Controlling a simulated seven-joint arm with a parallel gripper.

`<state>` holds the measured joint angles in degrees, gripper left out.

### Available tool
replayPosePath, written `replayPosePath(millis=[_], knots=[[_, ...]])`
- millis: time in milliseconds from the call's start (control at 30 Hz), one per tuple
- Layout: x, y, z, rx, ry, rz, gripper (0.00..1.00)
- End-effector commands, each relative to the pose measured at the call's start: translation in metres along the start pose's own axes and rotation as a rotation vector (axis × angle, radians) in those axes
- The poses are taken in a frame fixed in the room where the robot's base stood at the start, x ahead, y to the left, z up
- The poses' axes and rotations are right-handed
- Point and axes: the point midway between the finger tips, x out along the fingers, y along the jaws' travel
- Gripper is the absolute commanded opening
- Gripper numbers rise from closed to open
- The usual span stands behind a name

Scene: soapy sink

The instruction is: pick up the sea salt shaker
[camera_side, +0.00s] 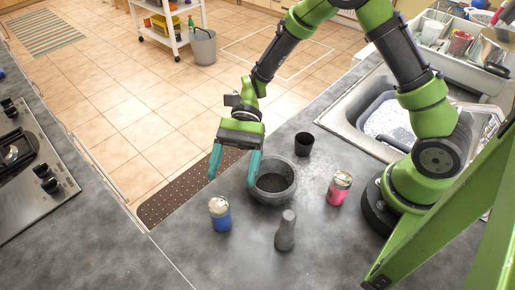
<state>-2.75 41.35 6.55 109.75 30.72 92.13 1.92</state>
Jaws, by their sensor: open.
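Two shakers with metallic tops stand upright on the dark grey counter. One is a blue shaker (220,214) at the front left; the other is a pink shaker (339,188) to the right. Their labels are too small to read, so I cannot tell which is the sea salt. My gripper (233,178) points down, its two teal fingers spread apart with nothing between them. It appears above and behind the blue shaker, apart from it. Its right finger overlaps the left edge of a grey bowl in the picture.
The round grey stone bowl (273,181) stands between the shakers. A grey bottle-shaped object (285,231) stands in front of it, and a small black cup (304,144) behind it. The sink (388,118) is at right. The counter's front-left area is clear up to its edge.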

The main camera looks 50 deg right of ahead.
Motion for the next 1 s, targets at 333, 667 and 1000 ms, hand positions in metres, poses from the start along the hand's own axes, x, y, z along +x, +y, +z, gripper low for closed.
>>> replayPosePath(millis=[333,667,1000], knots=[[0.053,0.000,0.000,-0.001,0.001,0.001,0.76],[0.091,-0.008,0.000,-0.002,0.001,0.004,0.76],[0.106,-0.008,0.000,-0.003,0.003,-0.001,0.76]])
